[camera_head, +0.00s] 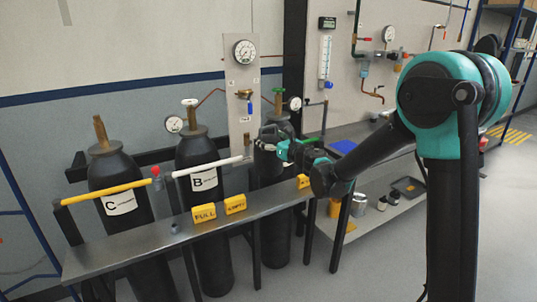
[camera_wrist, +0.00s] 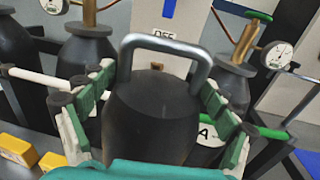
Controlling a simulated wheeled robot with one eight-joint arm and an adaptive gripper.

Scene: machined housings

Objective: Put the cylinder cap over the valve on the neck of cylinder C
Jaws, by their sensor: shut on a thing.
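Cylinder C (camera_head: 121,208) is the black one at the left of the rack, with a white C label. Its bare brass valve (camera_head: 101,132) stands upright on the neck. My gripper (camera_wrist: 155,105) is shut on the cylinder cap (camera_wrist: 150,120), a dark domed body with a silver loop handle on top, which looks roughly upright. The green fingers are on either side of the cap. In the head view my gripper (camera_head: 283,148) is in front of cylinder A, well to the right of cylinder C and above the bench. The cap's lower end is hidden.
Cylinder B (camera_head: 202,182) stands between, with a valve and gauge. A yellow bar (camera_head: 105,192) crosses cylinder C, and a white bar (camera_head: 207,166) crosses B. The metal bench (camera_head: 135,249) carries yellow signs (camera_head: 204,213). Cylinder A (camera_wrist: 235,82) is behind the cap.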

